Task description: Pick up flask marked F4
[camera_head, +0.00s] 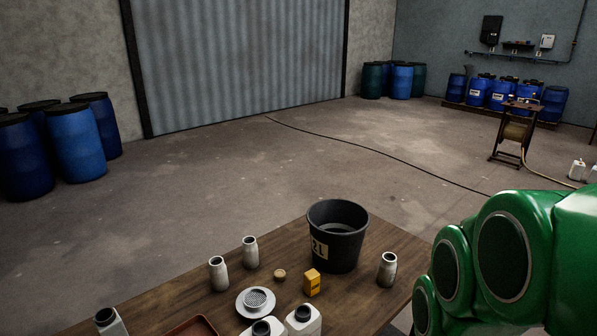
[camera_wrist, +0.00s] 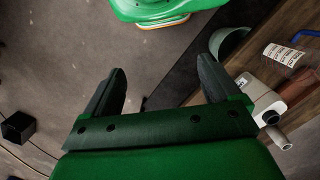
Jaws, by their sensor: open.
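Several small pale grey flasks stand on the wooden table in the head view: one flask (camera_head: 218,273) and another flask (camera_head: 250,252) left of the black bucket, and one flask (camera_head: 387,269) right of it. No F4 marking is legible, so I cannot tell which is F4. My gripper (camera_wrist: 160,88) is open and empty in the wrist view, with dark floor between its fingers. It is out of the head view, where only my green arm shows at the right. A white labelled object (camera_wrist: 284,56) lies right of the fingers, its text too small to read.
The table (camera_head: 170,299) also holds a black bucket (camera_head: 337,238), a yellow box (camera_head: 312,283), a round strainer (camera_head: 256,301) and white bottles (camera_head: 304,321) at the front. Blue drums (camera_head: 75,143) stand far left. A hose (camera_head: 375,150) crosses the otherwise open floor.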

